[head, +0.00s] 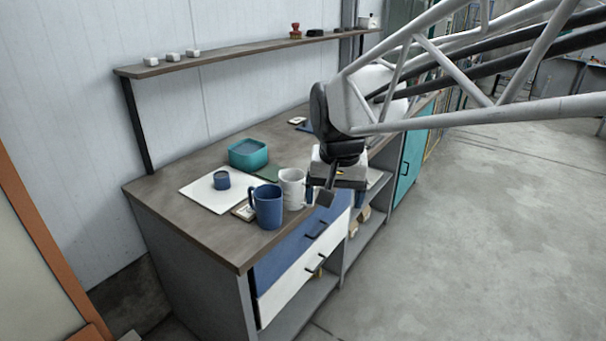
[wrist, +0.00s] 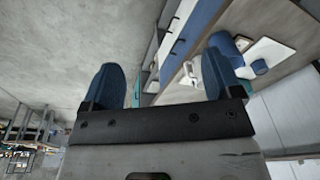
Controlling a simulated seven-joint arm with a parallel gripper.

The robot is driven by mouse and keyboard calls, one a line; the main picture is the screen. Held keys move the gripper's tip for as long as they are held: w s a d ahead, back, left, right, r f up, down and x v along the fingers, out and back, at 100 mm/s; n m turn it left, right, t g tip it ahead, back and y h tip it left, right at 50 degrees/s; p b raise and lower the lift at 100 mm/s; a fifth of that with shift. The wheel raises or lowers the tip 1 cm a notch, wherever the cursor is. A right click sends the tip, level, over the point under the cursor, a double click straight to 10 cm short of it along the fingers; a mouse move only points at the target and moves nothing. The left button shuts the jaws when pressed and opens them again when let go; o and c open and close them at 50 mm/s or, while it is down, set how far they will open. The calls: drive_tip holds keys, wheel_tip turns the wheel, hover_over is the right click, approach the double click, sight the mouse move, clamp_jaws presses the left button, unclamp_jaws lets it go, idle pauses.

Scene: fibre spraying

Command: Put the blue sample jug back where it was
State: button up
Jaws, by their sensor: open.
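The blue jug (head: 268,207) stands upright on the wooden worktop near its front edge, with its handle toward the left. It also shows in the wrist view (wrist: 225,45), beyond the right finger. My gripper (head: 335,196) is open and empty, to the right of the jug and apart from it, by the worktop's front edge. In the wrist view both blue fingertips (wrist: 163,82) are spread with nothing between them.
A white mug (head: 292,188) stands close beside the jug, between it and my gripper. A small blue cup (head: 222,180) sits on a white board (head: 202,192). A teal bowl (head: 248,154) is behind. A wall shelf (head: 220,55) runs above. Open floor lies to the right.

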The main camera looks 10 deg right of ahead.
drive_tip(key=s+d+f+n, duration=0.1)
drive_tip(key=s+f, duration=0.1)
drive_tip(key=s, duration=0.6)
drive_tip(key=s+d+f+n, duration=0.1)
drive_tip(key=s+d+f, duration=0.1)
drive_tip(key=s, duration=0.6)
drive_tip(key=shift+s+d+f+n+t, duration=0.15)
drive_tip(key=shift+d+f+n+t, duration=0.1)
drive_tip(key=shift+f+n+t, duration=0.15)
